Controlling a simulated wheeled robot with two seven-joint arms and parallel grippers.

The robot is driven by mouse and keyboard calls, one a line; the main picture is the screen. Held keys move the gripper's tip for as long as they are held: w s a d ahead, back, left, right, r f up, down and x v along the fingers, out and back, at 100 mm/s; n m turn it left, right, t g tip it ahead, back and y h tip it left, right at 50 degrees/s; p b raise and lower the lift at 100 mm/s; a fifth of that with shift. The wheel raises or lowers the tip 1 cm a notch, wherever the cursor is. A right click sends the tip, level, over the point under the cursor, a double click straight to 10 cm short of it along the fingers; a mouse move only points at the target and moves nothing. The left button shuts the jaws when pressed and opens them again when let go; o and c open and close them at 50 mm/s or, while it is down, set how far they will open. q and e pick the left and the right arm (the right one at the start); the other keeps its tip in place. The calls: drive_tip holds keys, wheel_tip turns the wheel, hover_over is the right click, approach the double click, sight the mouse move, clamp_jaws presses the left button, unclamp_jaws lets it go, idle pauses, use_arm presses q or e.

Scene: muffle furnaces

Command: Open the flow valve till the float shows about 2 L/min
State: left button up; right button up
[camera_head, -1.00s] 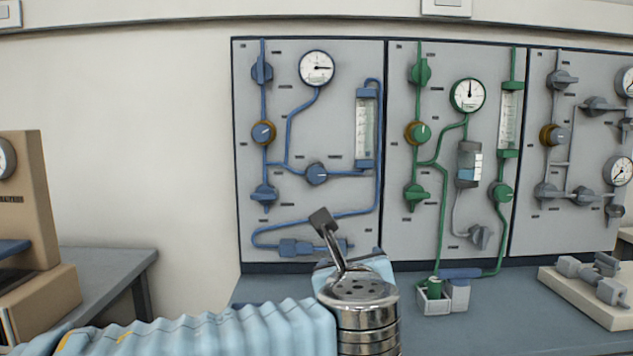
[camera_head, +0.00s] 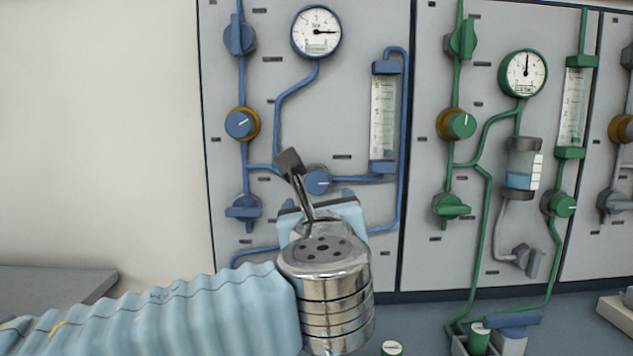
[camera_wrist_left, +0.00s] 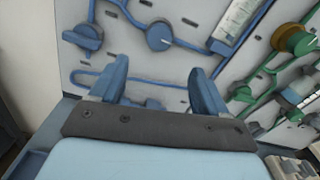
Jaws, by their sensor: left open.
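A blue round knob (camera_head: 317,181) with a white mark sits on the left panel, on the pipe into the blue-capped flow tube (camera_head: 383,118). The knob also shows in the left wrist view (camera_wrist_left: 160,36), with part of the flow tube (camera_wrist_left: 238,22) to its right. I cannot make out the float's height in the tube. My left gripper (camera_head: 318,199) is just below and in front of the knob, mostly hidden by its own wrist. In the left wrist view its two blue fingers (camera_wrist_left: 168,70) are apart with nothing between them; the knob lies beyond them. My right gripper is not in view.
Blue lever valves (camera_head: 240,35) and a regulator knob (camera_head: 241,124) are left of the gripper, with a dial gauge (camera_head: 317,32) above. Blue pipes run close around the knob. A green-piped panel (camera_head: 430,245) stands to the right. A bench (camera_head: 420,318) lies below.

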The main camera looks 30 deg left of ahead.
sight(316, 184)
use_arm(q)
drive_tip(key=p+x, duration=0.1)
drive_tip(key=x, duration=1.1)
drive_tip(key=shift+w+a, duration=0.15)
drive_tip(key=shift+c, duration=0.3)
drive_tip(key=c, duration=1)
